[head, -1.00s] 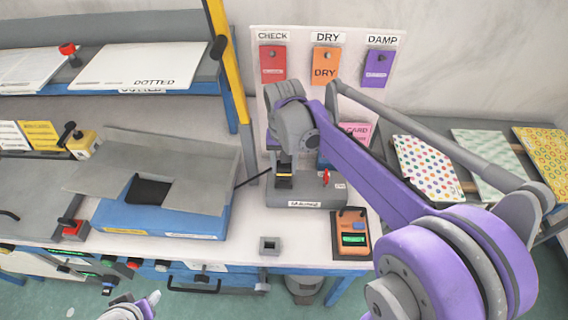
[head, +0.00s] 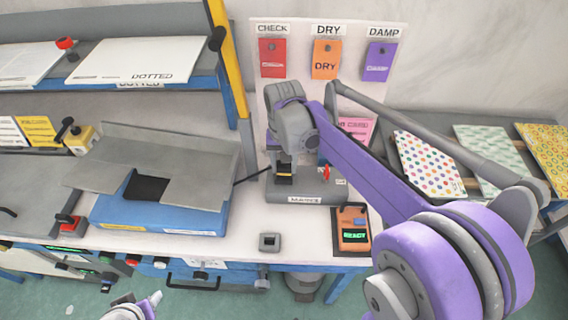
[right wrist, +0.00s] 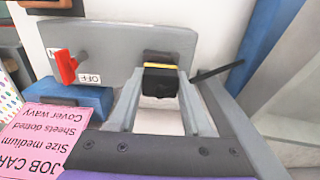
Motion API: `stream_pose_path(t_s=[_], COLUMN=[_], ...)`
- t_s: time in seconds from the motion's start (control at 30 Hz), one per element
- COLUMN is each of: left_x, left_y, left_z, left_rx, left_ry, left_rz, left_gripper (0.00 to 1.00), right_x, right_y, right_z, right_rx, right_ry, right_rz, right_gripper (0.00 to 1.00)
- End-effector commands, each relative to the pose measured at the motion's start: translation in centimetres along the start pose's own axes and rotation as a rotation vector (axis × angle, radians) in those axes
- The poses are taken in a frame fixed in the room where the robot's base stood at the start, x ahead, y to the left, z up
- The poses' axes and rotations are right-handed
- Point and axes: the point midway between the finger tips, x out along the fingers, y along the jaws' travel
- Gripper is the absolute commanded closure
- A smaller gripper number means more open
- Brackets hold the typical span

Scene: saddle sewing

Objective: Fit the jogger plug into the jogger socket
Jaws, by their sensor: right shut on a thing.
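The jogger plug (right wrist: 160,83) is a black block with a yellow band, held between the two grey fingers of my right gripper (right wrist: 160,92) in the right wrist view. Its yellow end is up against a dark recess, the jogger socket (right wrist: 158,57), in the face of a grey unit. How deep it sits is hidden. In the head view my right gripper (head: 284,166) is low over that grey unit, with the plug (head: 284,175) below it. A black cable (head: 252,175) runs from there left toward the jogger (head: 160,215). My left gripper (head: 148,302) shows only partly at the bottom edge.
The grey unit (head: 305,199) has a red lever (right wrist: 66,66) beside ON and OFF labels. An orange device (head: 354,229) reads READY. A small grey block (head: 270,242) stands near the table's front edge. A yellow post (head: 225,55) rises on the left. A pink job card (right wrist: 45,140) is close by.

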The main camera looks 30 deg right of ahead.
Motion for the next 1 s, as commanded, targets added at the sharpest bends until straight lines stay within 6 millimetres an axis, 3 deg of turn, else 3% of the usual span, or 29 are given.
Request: stream_pose_path(t_s=[0.03, 0.23, 0.63, 1.0], left_x=[0.0, 0.0, -0.1, -0.6], left_y=[0.0, 0.0, 0.0, 0.0], left_z=[0.0, 0.0, -0.1, -0.6], left_rx=[0.000, 0.000, 0.000, 0.000], left_ry=[0.000, 0.000, 0.001, 0.005], left_rz=[0.000, 0.000, 0.000, 0.000], left_gripper=[0.50, 0.50, 0.50, 0.50], right_x=[0.0, 0.0, -1.0, -8.1], right_y=[0.0, 0.0, 0.0, 0.0], right_z=[0.0, 0.0, 0.0, 0.0], right_rx=[0.000, 0.000, 0.000, 0.000], right_ry=[-0.001, -0.001, 0.000, 0.000], right_rz=[0.000, 0.000, 0.000, 0.000], right_gripper=[0.49, 0.16, 0.16, 0.16])
